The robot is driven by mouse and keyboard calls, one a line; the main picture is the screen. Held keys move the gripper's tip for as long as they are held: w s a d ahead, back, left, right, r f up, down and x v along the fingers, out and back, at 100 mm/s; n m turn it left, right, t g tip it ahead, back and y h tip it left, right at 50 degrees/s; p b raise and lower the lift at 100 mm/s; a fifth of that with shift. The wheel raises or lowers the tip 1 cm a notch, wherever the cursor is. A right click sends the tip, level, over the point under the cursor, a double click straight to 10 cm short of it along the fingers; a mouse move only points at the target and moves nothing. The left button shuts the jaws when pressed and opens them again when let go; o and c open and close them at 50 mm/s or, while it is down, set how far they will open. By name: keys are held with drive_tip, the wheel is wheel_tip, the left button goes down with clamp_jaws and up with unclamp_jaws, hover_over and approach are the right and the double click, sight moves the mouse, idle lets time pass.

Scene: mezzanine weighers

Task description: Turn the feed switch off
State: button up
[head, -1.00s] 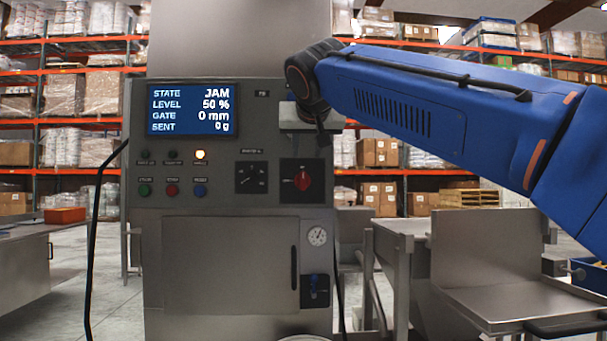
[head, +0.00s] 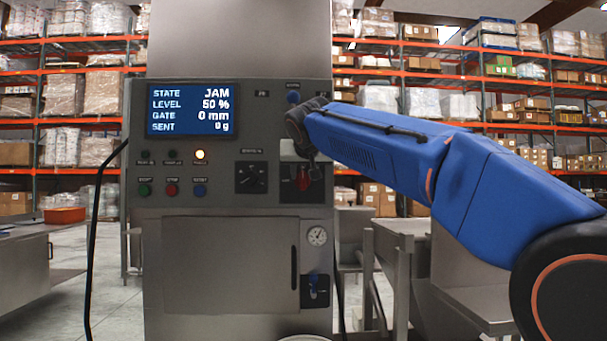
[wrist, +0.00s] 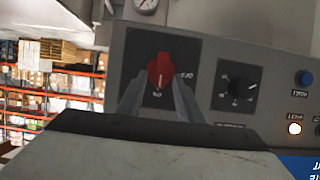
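The feed switch appears to be the red rotary knob (head: 303,180) on a black plate at the right of the machine's grey panel; its label is not readable. In the wrist view, turned about upside down, the red knob (wrist: 160,70) has its handle roughly upright, in line with a small label below it; another label sits to its right. My gripper (wrist: 157,88) is open, with one finger on each side of the knob's lower part. I cannot tell whether they touch it. In the head view my gripper (head: 298,156) partly covers the switch.
A black dial (head: 251,177) sits left of the switch, with several push buttons (head: 172,190) further left. The screen (head: 193,109) reads JAM, level 50 %, gate 0 mm. An amber lamp (head: 200,155) is lit.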

clamp_jaws()
drive_tip(key=shift+w+a, duration=0.1)
idle(0.3)
drive_tip(key=shift+a+f+n+h, duration=0.15)
drive_tip(key=shift+a+n+h, duration=0.2)
drive_tip(key=shift+n+h, duration=0.55)
drive_tip(key=n, duration=0.1)
drive_tip(key=n+h, duration=0.1)
drive_tip(key=n, duration=0.1)
drive_tip(key=shift+a+f+h, duration=0.2)
drive_tip(key=shift+a+h, duration=0.1)
drive_tip(key=shift+a, duration=0.1)
drive_tip(key=n+t+h, duration=0.1)
drive_tip(key=n, duration=0.2)
drive_tip(key=f+n+t+h, duration=0.1)
drive_tip(key=n, duration=0.1)
drive_tip(key=a+f+n+t+h, duration=0.1)
drive_tip(key=n, duration=0.2)
drive_tip(key=shift+n+h, duration=0.3)
